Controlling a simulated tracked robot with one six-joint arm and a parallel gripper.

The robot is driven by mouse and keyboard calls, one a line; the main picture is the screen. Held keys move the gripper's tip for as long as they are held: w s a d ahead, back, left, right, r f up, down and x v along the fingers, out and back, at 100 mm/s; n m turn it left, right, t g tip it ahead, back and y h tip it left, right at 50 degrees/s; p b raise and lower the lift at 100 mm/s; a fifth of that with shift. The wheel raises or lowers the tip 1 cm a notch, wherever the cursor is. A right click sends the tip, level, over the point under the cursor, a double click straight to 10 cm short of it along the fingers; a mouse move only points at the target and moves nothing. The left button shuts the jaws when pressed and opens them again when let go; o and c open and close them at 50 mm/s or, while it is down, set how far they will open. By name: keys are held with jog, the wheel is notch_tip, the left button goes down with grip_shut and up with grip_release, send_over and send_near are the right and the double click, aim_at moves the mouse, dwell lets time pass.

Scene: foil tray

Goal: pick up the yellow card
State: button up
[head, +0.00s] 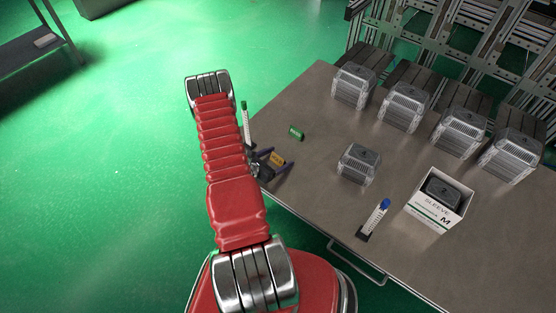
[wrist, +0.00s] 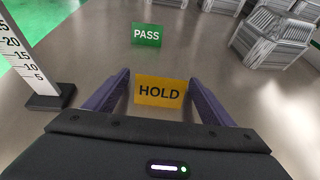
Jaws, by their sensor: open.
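The yellow card (wrist: 160,92), marked HOLD, lies on the grey table in the wrist view, between the two purple fingers of my gripper (wrist: 158,98). The fingers are apart, with a gap between each finger and the card. In the head view the yellow card (head: 278,159) shows beside the fingers of my gripper (head: 276,163), at the table's left part. My red arm hides part of the gripper there. I cannot tell how high the fingertips are above the table.
A green PASS card (wrist: 147,35) is just beyond. A green-capped scale stand (head: 245,125) is left of the gripper. Several clear boxes line the back.

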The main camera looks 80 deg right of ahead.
jog(key=shift+c, duration=0.4)
jog(key=c, duration=1.1)
